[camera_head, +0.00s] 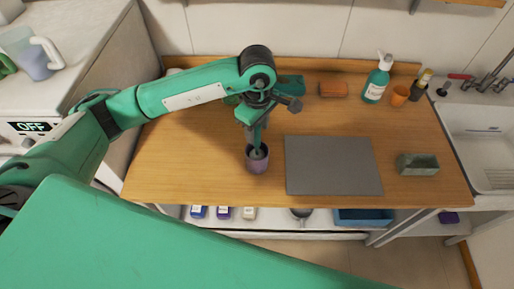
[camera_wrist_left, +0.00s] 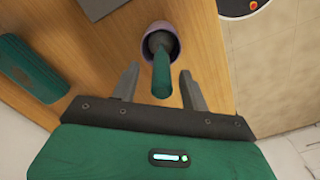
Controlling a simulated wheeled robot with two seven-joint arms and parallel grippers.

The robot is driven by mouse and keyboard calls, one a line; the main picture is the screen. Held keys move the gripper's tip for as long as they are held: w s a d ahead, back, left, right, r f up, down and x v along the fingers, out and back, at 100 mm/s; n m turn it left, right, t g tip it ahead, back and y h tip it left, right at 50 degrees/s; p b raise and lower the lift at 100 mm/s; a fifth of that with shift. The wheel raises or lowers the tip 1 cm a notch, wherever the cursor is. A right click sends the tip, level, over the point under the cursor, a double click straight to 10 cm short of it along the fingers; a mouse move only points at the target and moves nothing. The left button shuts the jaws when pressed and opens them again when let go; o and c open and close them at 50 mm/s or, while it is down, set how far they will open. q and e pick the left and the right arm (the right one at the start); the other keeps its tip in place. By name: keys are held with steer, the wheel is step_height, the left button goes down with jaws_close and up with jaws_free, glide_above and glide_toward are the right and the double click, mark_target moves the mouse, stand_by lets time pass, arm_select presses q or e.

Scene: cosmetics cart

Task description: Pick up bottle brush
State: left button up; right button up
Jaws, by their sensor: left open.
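The bottle brush (camera_wrist_left: 161,74) stands in a purple cup (camera_wrist_left: 162,38), its green handle pointing up and its head dark inside the cup. In the head view, the cup (camera_head: 257,160) stands near the table's front edge, left of a grey mat, and the brush handle (camera_head: 257,138) rises from it. My left gripper (camera_wrist_left: 160,85) is open, one finger on each side of the handle in the wrist view. In the head view, my left gripper (camera_head: 255,130) is above the cup and partly hides the brush. I cannot tell whether a finger touches the handle. My right gripper is not in view.
The grey mat (camera_head: 333,166) lies right of the cup. A green-grey box (camera_head: 418,164) is further right. A teal pump bottle (camera_head: 376,80), an orange cup (camera_head: 399,96) and an orange-brown block (camera_head: 333,89) stand at the back. A sink (camera_head: 485,140) is at the right.

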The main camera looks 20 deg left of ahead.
mark_target(257, 147)
arm_select(q)
steer(key=shift+s+f+p, duration=0.1)
steer(key=shift+f+p, duration=0.35)
steer(key=shift+f, duration=1)
jaws_close()
steer(key=shift+r, duration=0.1)
